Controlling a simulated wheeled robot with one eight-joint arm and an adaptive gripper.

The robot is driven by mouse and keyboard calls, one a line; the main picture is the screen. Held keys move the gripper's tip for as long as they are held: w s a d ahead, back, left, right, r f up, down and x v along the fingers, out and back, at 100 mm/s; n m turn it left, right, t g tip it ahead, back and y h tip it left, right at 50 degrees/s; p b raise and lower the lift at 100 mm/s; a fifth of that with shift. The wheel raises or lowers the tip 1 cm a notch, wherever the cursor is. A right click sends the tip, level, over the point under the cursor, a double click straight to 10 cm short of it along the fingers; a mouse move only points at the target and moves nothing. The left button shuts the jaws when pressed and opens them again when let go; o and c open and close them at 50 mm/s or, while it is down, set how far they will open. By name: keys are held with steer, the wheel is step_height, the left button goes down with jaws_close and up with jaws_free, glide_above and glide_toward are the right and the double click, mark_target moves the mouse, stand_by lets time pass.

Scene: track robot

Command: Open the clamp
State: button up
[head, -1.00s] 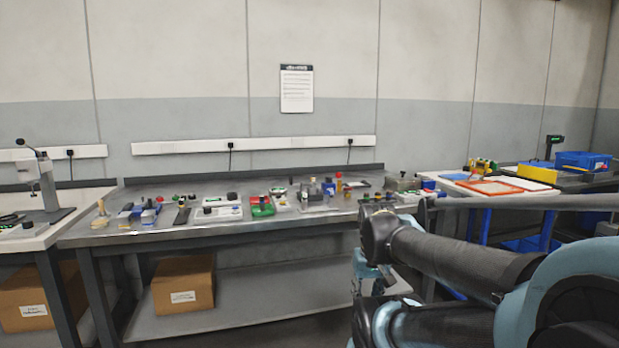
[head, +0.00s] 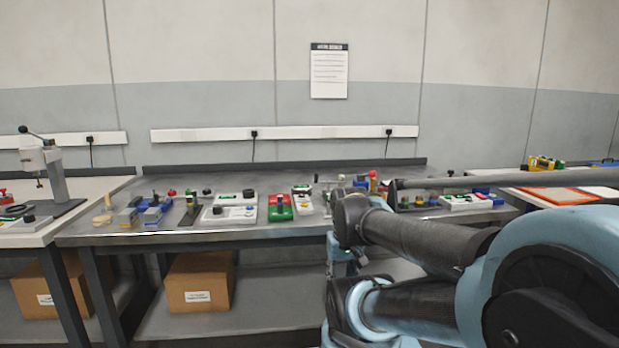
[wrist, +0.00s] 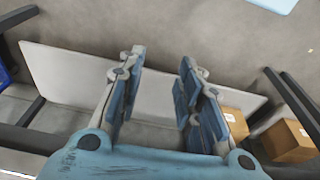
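I cannot tell for sure which of the small fixtures is the clamp. Several stand along the grey workbench (head: 290,233) in the head view. Among them are a blue-and-grey vise-like block (head: 152,212) and a black fixture (head: 190,211) at the left. A red-and-green device (head: 280,206) stands near the middle. My gripper (wrist: 162,82) is open and empty in the wrist view, its fingers pointing at the bench's lower shelf and the floor. In the head view my arm hides part of the bench's right side.
A cardboard box (head: 201,282) sits on the lower shelf, and another (head: 45,285) is at the left. A press-like stand (head: 50,170) is on the left table. A table with an orange tray (head: 560,195) is at the right. The bench's front strip is clear.

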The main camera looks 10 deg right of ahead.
step_height(320, 180, up, 34)
steer(key=n+g, duration=0.2)
steer(key=n, duration=1.6)
glide_above(316, 175)
steer(key=f, duration=1.6)
steer(key=shift+w+d+f, duration=0.15)
steer(key=shift+w+f, duration=0.25)
